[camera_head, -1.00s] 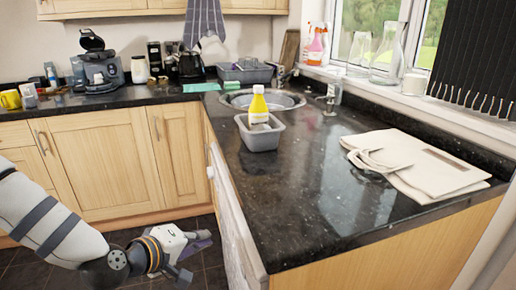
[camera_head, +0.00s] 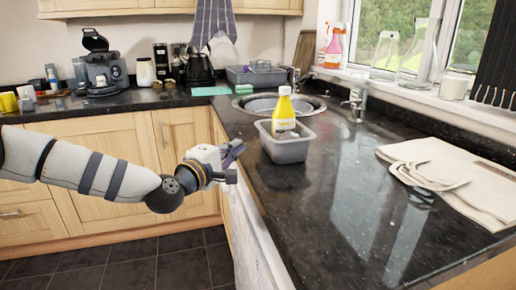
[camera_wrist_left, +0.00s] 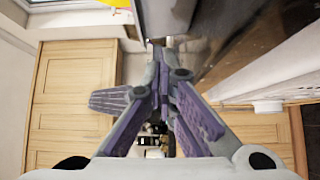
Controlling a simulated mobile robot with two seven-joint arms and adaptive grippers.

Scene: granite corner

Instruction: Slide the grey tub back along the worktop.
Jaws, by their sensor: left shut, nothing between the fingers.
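The grey tub (camera_head: 286,151) sits upright on the dark worktop (camera_head: 330,205), near its left edge and in front of the sink. A yellow bottle (camera_head: 284,117) with a white cap stands in the tub. My left gripper (camera_head: 236,160) is just left of the tub, by the worktop's edge, with a gap between them. Its purple-padded fingers (camera_wrist_left: 162,92) are shut and empty in the left wrist view. My right gripper is not in view.
The sink (camera_head: 279,103) and tap (camera_head: 357,98) lie behind the tub. A grey basin (camera_head: 255,76) stands farther back. A folded cream bag (camera_head: 462,182) lies at the right. The worktop in front of the tub is clear.

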